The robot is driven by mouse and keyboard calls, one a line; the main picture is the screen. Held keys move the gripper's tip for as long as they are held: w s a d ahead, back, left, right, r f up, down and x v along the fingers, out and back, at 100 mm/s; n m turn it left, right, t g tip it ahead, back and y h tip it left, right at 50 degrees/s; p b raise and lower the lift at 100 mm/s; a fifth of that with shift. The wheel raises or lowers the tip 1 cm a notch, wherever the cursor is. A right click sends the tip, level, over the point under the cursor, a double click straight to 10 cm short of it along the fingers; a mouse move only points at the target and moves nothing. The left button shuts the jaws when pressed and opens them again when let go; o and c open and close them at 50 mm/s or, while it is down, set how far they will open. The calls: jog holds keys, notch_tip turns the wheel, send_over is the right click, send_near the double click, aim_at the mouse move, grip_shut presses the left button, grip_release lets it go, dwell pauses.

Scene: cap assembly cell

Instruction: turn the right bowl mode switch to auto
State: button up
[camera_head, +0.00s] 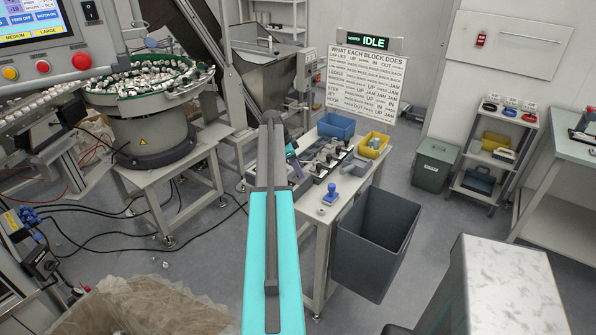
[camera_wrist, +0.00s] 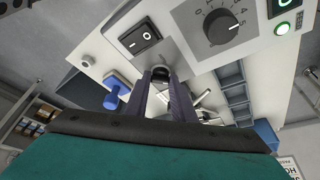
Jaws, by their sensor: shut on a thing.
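In the wrist view, a pale control panel (camera_wrist: 188,45) fills the upper middle. My gripper (camera_wrist: 160,82) reaches its lower part, and its two dark fingers are closed around a small black knob (camera_wrist: 160,73), which looks like the mode switch. Only the knob's end shows between the fingertips; its pointer and any auto mark cannot be made out. In the head view my turquoise arm stretches forward over the work table, and it hides the fingers and the switch.
The panel also carries a black rocker switch (camera_wrist: 146,39), a large dial (camera_wrist: 223,27) and a lit green button (camera_wrist: 281,28). A blue-handled stamp (camera_head: 331,194) stands on the table (camera_head: 318,230). A grey bin (camera_head: 375,240) stands at right. A bowl feeder (camera_head: 150,130) is at left.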

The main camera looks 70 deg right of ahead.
jog(key=shift+n, duration=0.3)
jog(key=n+b, duration=0.1)
jog(key=n+t+h+b, duration=0.1)
jog(key=n, duration=0.1)
jog(key=shift+s+a+f+b, duration=0.1)
jog(key=shift+a+b, duration=0.1)
jog(key=shift+b, duration=0.2)
jog(key=n+t+b, duration=0.1)
jog(key=n, duration=0.4)
jog(key=shift+s+t+h+b, duration=0.15)
jog(key=shift+t+h+b, duration=0.15)
jog(key=shift+t+b, duration=0.1)
jog(key=n, duration=0.2)
jog(key=n+t, duration=0.1)
jog(key=n, duration=0.1)
jog(key=shift+s+t+b, duration=0.15)
jog(key=shift+t+b, duration=0.15)
jog(key=shift+b, duration=0.05)
jog(key=shift+s+n+t, duration=0.1)
jog(key=shift+n+t, duration=0.7)
jog(key=shift+n, duration=1.6)
jog(key=o, duration=1.1)
jog(key=shift+d, duration=0.1)
jog(key=shift+c, duration=0.2)
